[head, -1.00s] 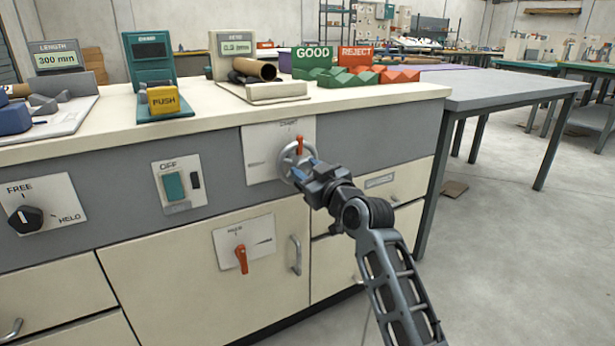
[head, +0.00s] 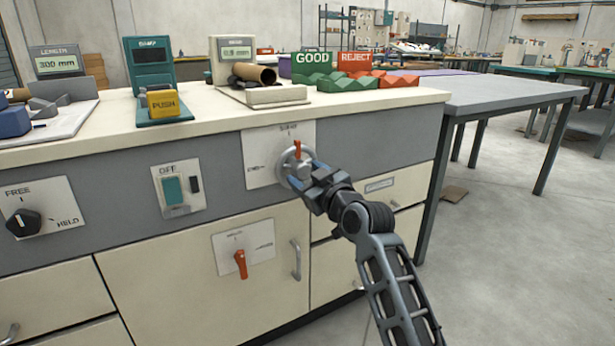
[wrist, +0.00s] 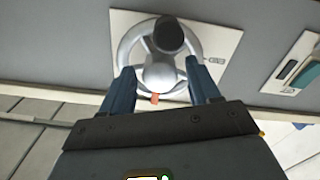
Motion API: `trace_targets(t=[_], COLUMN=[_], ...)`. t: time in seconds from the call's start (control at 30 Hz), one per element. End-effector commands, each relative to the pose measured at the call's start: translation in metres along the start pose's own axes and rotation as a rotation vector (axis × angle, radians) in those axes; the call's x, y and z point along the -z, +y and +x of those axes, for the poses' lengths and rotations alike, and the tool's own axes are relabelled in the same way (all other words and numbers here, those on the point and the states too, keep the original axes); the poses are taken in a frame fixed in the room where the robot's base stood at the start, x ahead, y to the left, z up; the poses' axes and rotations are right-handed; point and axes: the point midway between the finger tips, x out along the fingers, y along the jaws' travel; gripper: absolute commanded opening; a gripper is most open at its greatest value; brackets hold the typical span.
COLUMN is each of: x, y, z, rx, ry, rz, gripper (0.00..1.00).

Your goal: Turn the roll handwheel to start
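The roll handwheel (head: 285,161) is a grey spoked wheel on a white plate on the bench front, with a red pointer (head: 297,149) at its top. My gripper (head: 304,174) is right at the wheel in the head view and covers part of it. In the wrist view, the wheel (wrist: 126,48) shows with a round grey hub and a dark knob. My gripper (wrist: 160,68) has its two blue fingers apart, one on each side of the hub, overlapping the rim. Gaps show between the fingers and the hub. Whether the fingers touch the rim I cannot tell.
An OFF switch plate (head: 190,209) and a FREE/HELD knob (head: 25,222) are to the left. A red lever (head: 240,263) sits below, near a cabinet handle (head: 295,258). GOOD and REJECT trays (head: 349,107) stand on the bench top.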

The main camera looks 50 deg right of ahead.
Motion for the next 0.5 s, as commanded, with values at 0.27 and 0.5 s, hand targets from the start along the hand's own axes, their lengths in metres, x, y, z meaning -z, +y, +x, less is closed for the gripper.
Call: trace_targets(t=[0.27, 0.5], x=[0.001, 0.002], y=[0.001, 0.001], z=[-0.001, -0.024], rx=[-0.001, -0.001], ry=[0.002, 0.0], rz=[0.001, 0.001], gripper=[0.66, 0.66])
